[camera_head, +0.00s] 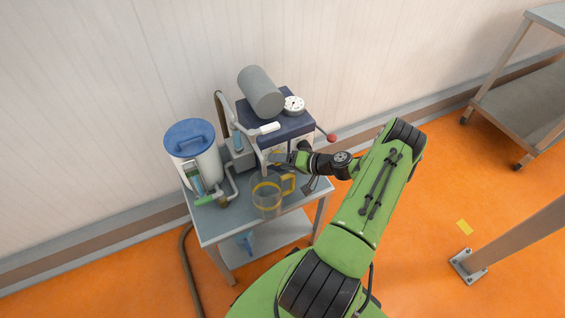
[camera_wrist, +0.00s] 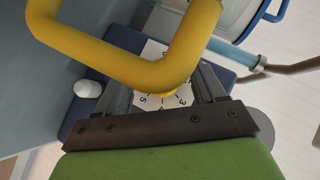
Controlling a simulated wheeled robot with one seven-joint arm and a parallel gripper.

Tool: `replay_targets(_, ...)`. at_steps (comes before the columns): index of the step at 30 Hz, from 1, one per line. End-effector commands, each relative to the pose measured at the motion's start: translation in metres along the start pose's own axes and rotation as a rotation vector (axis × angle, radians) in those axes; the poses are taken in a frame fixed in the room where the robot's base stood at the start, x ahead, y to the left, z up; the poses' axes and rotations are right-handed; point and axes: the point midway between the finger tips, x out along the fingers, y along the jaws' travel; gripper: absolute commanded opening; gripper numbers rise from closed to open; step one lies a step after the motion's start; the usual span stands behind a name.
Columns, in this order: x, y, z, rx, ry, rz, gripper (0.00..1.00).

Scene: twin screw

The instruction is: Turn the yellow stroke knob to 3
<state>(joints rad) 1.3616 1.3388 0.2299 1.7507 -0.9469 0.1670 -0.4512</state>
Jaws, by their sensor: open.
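The yellow stroke knob (camera_wrist: 169,94) shows as a small yellow part at the middle of a white dial plate (camera_wrist: 152,100) in the wrist view. The digits 3 and 5 are readable near it. My gripper (camera_wrist: 170,84) is open, with one finger on each side of the knob; I cannot tell whether they touch it. The yellow pitcher handle crosses in front and hides part of the dial, so the knob's setting is not clear. In the head view my gripper (camera_head: 277,158) is at the front of the blue-topped machine (camera_head: 279,131).
A clear pitcher (camera_head: 266,198) with a yellow handle (camera_head: 289,184) stands on the metal cart (camera_head: 222,224), close below my gripper. A white container with a blue lid (camera_head: 188,136) and pipework stand to the left. A red-tipped lever (camera_head: 331,138) sticks out at the right.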

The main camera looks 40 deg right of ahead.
Motion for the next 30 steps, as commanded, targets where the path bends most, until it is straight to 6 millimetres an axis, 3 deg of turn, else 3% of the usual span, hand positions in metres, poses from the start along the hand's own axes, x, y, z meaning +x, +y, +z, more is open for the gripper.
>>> replay_targets(4, -0.0004, -0.0003, -0.0002, 0.0, 0.0, 0.0, 0.68)
replay_targets(15, -0.0007, -0.0002, -0.0002, 0.0, 0.0, 0.0, 0.13)
replay_targets(30, 0.0007, 0.0057, 0.001, 0.117, 0.003, -0.119, 0.13)
